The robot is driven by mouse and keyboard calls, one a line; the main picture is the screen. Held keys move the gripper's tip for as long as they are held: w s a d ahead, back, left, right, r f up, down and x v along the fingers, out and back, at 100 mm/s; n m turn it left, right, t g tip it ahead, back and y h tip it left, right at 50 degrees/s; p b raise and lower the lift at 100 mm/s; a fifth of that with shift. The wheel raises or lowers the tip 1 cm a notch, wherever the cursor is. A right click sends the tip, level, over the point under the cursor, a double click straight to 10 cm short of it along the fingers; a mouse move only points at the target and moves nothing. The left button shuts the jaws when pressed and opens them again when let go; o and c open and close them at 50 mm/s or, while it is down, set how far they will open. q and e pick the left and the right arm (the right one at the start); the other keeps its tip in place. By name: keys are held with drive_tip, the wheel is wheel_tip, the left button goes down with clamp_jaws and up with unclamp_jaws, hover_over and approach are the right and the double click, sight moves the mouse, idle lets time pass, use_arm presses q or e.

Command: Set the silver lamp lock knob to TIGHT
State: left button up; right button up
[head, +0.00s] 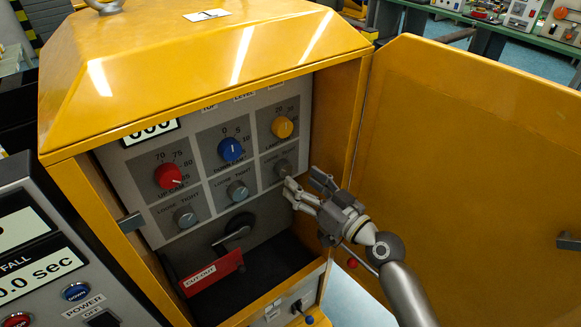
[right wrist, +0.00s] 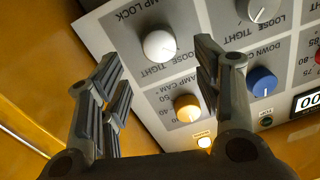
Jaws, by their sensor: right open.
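The silver lamp lock knob (head: 282,167) is on the grey panel inside the yellow cabinet, at the right end of the lower knob row. In the right wrist view the same knob (right wrist: 159,46) looks pale and round, with LOOSE and TIGHT printed beside it; I cannot tell where its pointer stands. My right gripper (head: 304,183) is open and empty, just in front and to the right of the knob. In the wrist view its fingers stand either side of the knob, apart from it. My left gripper is not in view.
The yellow lamp cam knob (head: 282,127) is directly above. A blue knob (head: 230,150), a red knob (head: 168,176) and two other silver lock knobs are nearby. A red CUT-OUT handle (head: 212,272) is below. The open yellow door (head: 470,190) stands right of my arm.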

sight(287, 170)
drive_tip(key=x, duration=0.4)
drive_tip(key=shift+w+p, duration=0.1)
drive_tip(key=shift+p, duration=0.3)
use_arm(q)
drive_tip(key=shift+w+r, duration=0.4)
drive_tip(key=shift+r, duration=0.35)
use_arm(e)
drive_tip(key=shift+x, duration=0.75)
drive_tip(key=c, duration=1)
drive_tip(key=shift+f, duration=0.1)
